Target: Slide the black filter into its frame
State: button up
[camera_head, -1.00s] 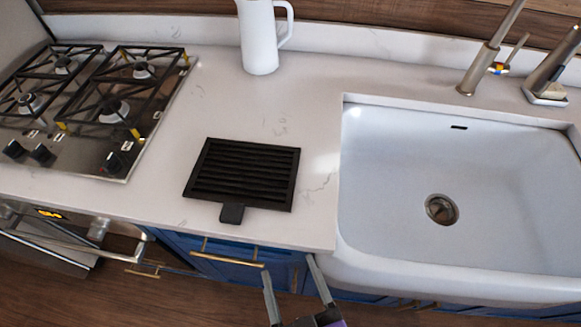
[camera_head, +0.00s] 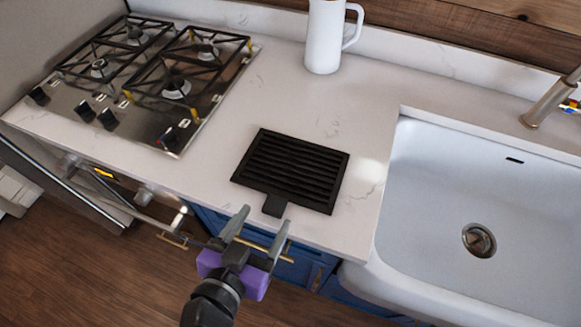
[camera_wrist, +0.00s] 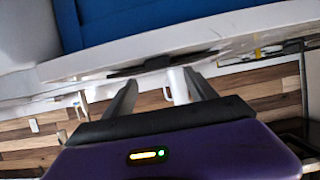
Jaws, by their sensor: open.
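The black filter (camera_head: 292,170) is a slatted rectangle with a short tab (camera_head: 275,205) on its near side. It lies on the pale countertop between the cooktop and the sink. I cannot tell a separate frame apart from it. My gripper (camera_head: 262,222) is open and empty, at the counter's front edge just short of the tab, with its fingers pointing toward it. In the wrist view the fingers (camera_wrist: 162,100) are spread, and the filter (camera_wrist: 160,64) shows as a thin dark strip beyond them.
A gas cooktop (camera_head: 150,75) is to the left and a white sink (camera_head: 440,220) to the right. A white pitcher (camera_head: 324,40) stands behind the filter near the backsplash. Bare countertop (camera_head: 350,110) surrounds the filter. Blue cabinets with brass handles (camera_head: 315,278) are below.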

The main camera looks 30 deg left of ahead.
aim_at(276, 201)
jog(key=shift+p+x, duration=0.75)
jog(key=shift+x, duration=2.05)
grip_shut()
